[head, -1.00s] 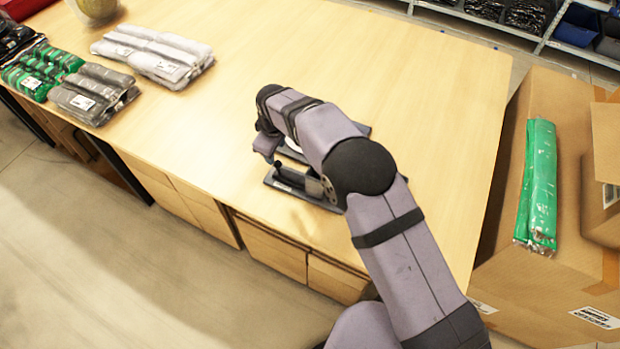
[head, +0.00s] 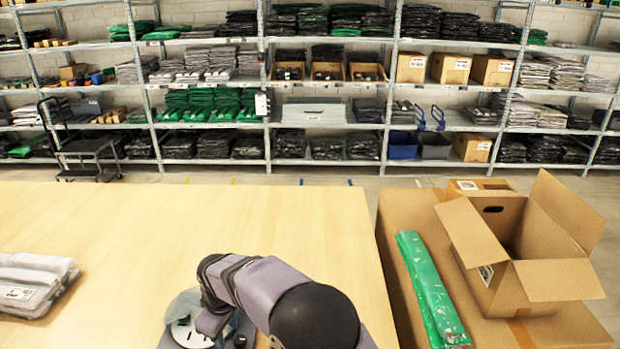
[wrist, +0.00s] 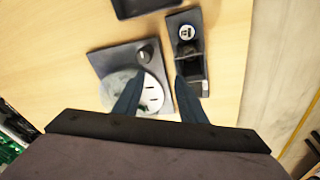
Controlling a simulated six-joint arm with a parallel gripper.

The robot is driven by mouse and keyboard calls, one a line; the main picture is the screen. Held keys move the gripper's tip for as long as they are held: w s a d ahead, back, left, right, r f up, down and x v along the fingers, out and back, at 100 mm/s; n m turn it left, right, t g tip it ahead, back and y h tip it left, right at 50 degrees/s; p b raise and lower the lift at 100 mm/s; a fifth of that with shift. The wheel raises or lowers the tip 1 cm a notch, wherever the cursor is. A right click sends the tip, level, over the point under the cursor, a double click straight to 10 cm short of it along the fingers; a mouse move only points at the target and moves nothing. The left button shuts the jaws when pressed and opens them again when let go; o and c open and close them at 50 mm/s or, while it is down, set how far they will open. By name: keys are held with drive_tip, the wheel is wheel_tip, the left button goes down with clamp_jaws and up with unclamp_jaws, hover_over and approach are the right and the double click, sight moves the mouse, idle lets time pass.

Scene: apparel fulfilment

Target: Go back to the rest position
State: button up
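My gripper (wrist: 158,95) shows in the wrist view with its two dark fingers spread apart and nothing between them. It hangs above the wooden table (wrist: 225,75), over a dark device with a round white disc (wrist: 148,92) and a narrow dark device (wrist: 186,50) beside it. In the head view my arm reaches in from the bottom and bends down to the table. The disc (head: 190,330) shows there beside the arm, and the fingers are hidden.
Grey bagged garments (head: 35,283) lie at the table's left. A green bagged garment (head: 432,290) lies on a large carton (head: 395,215) at the right, next to an open box (head: 515,250). Stocked shelves (head: 265,100) line the back wall. The table's middle is clear.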

drive_tip(key=s+d+r+m, duration=0.1)
drive_tip(key=d+m, duration=0.1)
drive_tip(key=d, duration=0.5)
drive_tip(key=s+d+r+m+h, duration=0.1)
drive_tip(key=s+d+r+m, duration=0.15)
drive_tip(key=d, duration=0.55)
drive_tip(key=s+d+r+m, duration=0.1)
drive_tip(key=d+m, duration=0.1)
drive_tip(key=d, duration=0.5)
drive_tip(key=s+d+f+m+g, duration=0.1)
drive_tip(key=s+d+m, duration=0.6)
drive_tip(key=s+d, duration=0.7)
drive_tip(key=shift+s+f+g, duration=0.15)
drive_tip(key=shift+s+g, duration=0.45)
drive_tip(key=shift+s, duration=0.35)
